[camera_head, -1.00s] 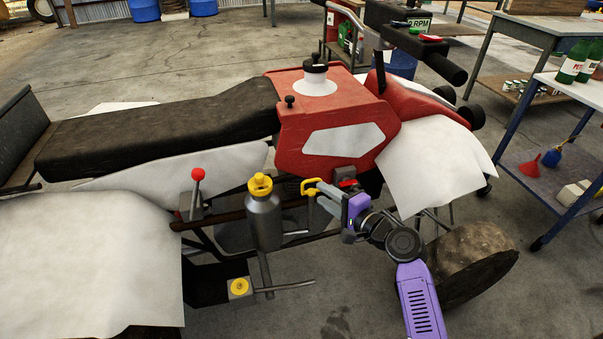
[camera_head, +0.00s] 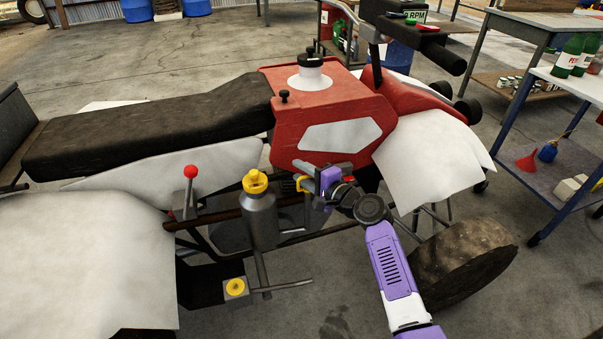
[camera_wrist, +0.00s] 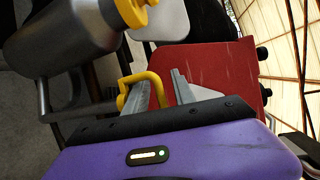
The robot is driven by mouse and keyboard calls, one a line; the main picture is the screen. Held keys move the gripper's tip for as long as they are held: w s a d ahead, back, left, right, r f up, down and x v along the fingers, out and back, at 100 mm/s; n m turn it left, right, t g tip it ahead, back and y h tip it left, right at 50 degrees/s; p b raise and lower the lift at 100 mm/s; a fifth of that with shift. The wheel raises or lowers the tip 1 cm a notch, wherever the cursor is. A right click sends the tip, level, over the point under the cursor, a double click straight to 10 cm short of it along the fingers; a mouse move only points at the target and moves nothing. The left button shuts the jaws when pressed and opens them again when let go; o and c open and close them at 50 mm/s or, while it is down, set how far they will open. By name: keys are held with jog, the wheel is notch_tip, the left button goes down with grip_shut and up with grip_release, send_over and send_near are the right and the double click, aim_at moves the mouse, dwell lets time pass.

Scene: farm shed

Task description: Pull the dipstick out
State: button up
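The dipstick's yellow loop handle (camera_head: 302,184) sits at the side of the red and white quad bike (camera_head: 330,110), just right of a grey canister (camera_head: 260,220) with a yellow cap (camera_head: 255,182). My gripper (camera_head: 311,180) is right at the handle and covers part of it. In the wrist view the handle (camera_wrist: 153,75) arches around the left finger, with one leg of the loop in the gap between the fingers. My gripper (camera_wrist: 166,90) is open, with a gap visible between the fingers. The dipstick's shaft is hidden.
A red-knobbed lever (camera_head: 191,172) stands left of the canister. A yellow-capped block (camera_head: 236,287) and a bar lie below it. The front wheel (camera_head: 465,262) is at lower right. A blue-framed cart (camera_head: 553,165) stands farther right. The floor at lower middle is clear.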

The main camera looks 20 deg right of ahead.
grip_shut()
dwell(1.4)
